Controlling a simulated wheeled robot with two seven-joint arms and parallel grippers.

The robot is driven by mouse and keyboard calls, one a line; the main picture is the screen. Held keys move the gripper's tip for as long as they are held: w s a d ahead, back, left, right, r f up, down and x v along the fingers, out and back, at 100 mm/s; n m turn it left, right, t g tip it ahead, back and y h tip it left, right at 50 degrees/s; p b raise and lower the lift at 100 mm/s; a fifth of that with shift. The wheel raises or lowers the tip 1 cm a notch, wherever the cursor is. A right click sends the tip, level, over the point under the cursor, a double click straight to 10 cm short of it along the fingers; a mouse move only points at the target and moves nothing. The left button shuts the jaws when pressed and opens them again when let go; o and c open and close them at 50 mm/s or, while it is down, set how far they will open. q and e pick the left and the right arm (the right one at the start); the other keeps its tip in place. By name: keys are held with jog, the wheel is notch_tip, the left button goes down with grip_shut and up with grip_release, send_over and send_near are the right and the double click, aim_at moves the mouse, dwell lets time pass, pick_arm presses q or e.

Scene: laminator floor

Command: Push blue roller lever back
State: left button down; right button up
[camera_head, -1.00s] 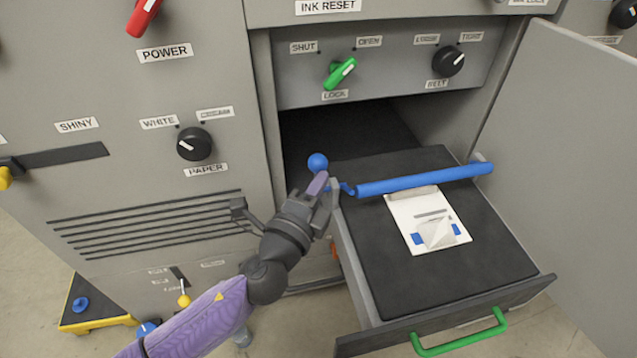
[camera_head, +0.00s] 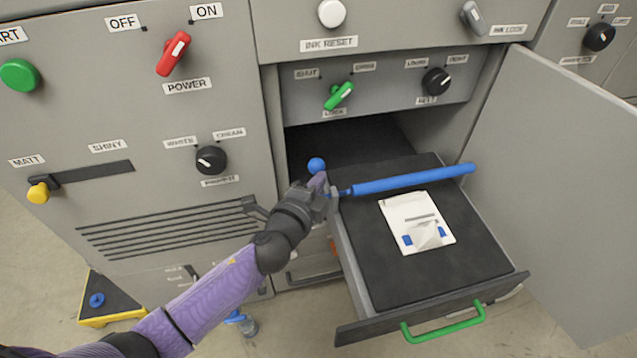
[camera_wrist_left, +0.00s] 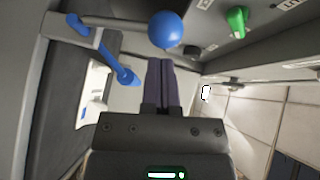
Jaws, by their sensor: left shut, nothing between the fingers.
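The blue roller (camera_head: 415,180) lies across the black bed of the pulled-out drawer (camera_head: 392,285). Its lever ends in a blue ball knob (camera_head: 316,165) at the left side of the drawer, near the dark cabinet opening. The ball also shows at the top of the left wrist view (camera_wrist_left: 165,29). My left gripper (camera_head: 319,182) is shut and empty, its purple fingertips right by the ball on the near side. In the left wrist view the fingertips (camera_wrist_left: 160,66) point at the ball; I cannot tell whether they touch it. My right gripper is not in view.
A white sheet (camera_head: 416,222) with blue marks lies on the drawer bed. The drawer has a green handle (camera_head: 442,325). An open grey door (camera_head: 555,180) stands at right. A green lock knob (camera_head: 338,96) is above the opening. A panel with knobs is at left.

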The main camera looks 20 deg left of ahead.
pick_arm(q)
jog(key=w+r+n+g+p, duration=0.1)
jog(key=p, duration=0.1)
jog(key=shift+w+a+p, duration=0.15)
jog(key=shift+a+p, duration=0.2)
jog(key=shift+a, duration=0.05)
jog(key=shift+w+a+f, duration=0.15)
jog(key=shift+w+a, duration=0.05)
jog(key=shift+w, duration=0.1)
jog(key=shift+w+a, duration=0.15)
jog(key=shift+w, duration=0.05)
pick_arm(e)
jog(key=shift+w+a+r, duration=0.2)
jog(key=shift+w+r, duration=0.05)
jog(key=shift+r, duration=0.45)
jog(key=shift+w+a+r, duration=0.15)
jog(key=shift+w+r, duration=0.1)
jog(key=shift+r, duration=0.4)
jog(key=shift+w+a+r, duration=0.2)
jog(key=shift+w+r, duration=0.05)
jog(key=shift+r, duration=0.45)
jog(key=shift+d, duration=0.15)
